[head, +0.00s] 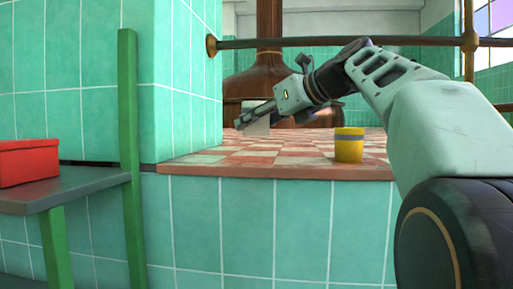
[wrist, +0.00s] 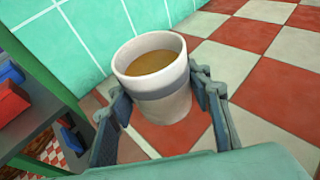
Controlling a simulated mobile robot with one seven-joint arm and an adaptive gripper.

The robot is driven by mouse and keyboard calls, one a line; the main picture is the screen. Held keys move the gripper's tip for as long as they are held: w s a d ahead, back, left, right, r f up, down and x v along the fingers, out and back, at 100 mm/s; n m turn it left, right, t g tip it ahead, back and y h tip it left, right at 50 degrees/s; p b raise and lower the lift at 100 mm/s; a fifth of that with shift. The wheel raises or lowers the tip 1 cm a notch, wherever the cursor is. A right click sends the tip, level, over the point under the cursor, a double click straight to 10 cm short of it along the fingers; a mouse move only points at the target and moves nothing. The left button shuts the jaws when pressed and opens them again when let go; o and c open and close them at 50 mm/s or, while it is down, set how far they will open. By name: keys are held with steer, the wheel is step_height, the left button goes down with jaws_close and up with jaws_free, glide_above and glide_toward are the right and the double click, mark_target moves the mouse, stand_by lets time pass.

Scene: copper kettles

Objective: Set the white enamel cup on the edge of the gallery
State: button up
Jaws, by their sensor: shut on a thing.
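The white enamel cup (wrist: 168,105) has a grey band and brown liquid inside; it is upright or nearly so. My gripper (wrist: 160,92) is shut on it, one finger on each side of its wall. In the head view the cup (head: 259,126) is a small pale shape under my gripper (head: 256,118), partly hidden by the fingers. It is over the gallery (head: 285,170), a raised red and white checkered floor with a red front edge. I cannot tell whether the cup's base touches the tiles.
A yellow cup (head: 349,147) with a grey band stands to the right near the gallery edge. A green tiled pillar (head: 185,90) rises at the left. A red box (head: 28,162) sits on a grey shelf (head: 85,190). A brass rail (head: 290,42) and copper kettle (head: 268,80) are behind.

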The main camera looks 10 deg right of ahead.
mark_target(265, 160)
steer(key=shift+w+d+f, duration=0.2)
steer(key=shift+d+f, duration=0.2)
steer(key=shift+f, duration=0.15)
steer(key=shift+w+d+f, duration=0.2)
steer(key=shift+d+f, duration=0.2)
steer(key=shift+f, duration=0.1)
steer(key=f, duration=0.3)
steer(key=shift+w+d+b, duration=0.1)
steer(key=shift+d+b, duration=0.2)
steer(key=shift+b, duration=0.05)
steer(key=shift+f, duration=0.35)
steer(key=o, duration=1.2)
steer(key=shift+f, duration=0.1)
steer(key=b+v, duration=0.1)
steer(key=v, duration=1.1)
